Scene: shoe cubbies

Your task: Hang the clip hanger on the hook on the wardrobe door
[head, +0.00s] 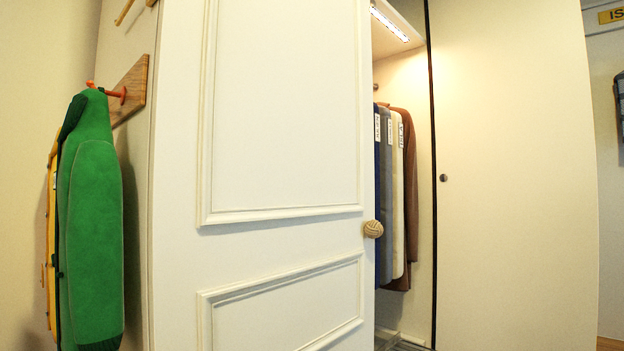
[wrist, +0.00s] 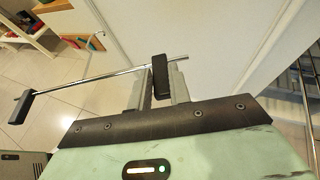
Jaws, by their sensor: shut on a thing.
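The clip hanger (wrist: 95,79) shows in the wrist view as a thin metal bar with a black clip at each end. My gripper (wrist: 160,84) is shut on it near its right-hand clip, and the bar reaches out to the left. The exact grip is partly hidden behind the black clip. The white wardrobe door (head: 285,110) fills the middle of the head view, with a woven round knob (head: 373,229) at its right edge. I cannot make out a hook on the door face. Neither my gripper nor the hanger shows in the head view.
A green garment (head: 92,215) hangs from an orange peg on a wooden board (head: 132,88) at the left. Clothes (head: 396,190) hang in the lit wardrobe right of the door. A plain pale panel (head: 515,170) stands farther right. Tiled floor (wrist: 60,70) shows below the hanger.

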